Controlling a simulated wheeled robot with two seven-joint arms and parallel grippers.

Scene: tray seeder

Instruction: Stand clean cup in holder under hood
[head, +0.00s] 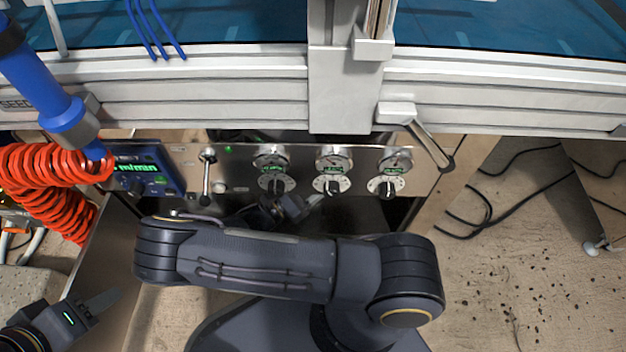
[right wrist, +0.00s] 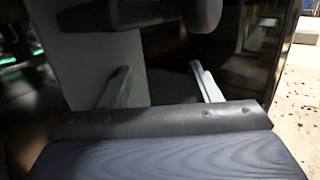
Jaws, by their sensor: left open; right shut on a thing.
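I make out no cup, holder or hood for certain in either view. My left gripper (head: 104,301) is open at the lower left of the head view, with nothing between its fingers. My right gripper (head: 314,203) is partly hidden behind my right arm, just below the panel's dials. In the right wrist view its two pale fingers (right wrist: 165,84) stand apart. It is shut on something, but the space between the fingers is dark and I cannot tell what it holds.
A steel control panel (head: 238,177) with dials and knobs runs beneath an aluminium frame (head: 190,75). A lever handle (head: 430,145) juts down at its right. A coiled red hose (head: 35,175) and a blue handle (head: 40,85) are at left. Black cables (head: 490,205) lie on the floor at right.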

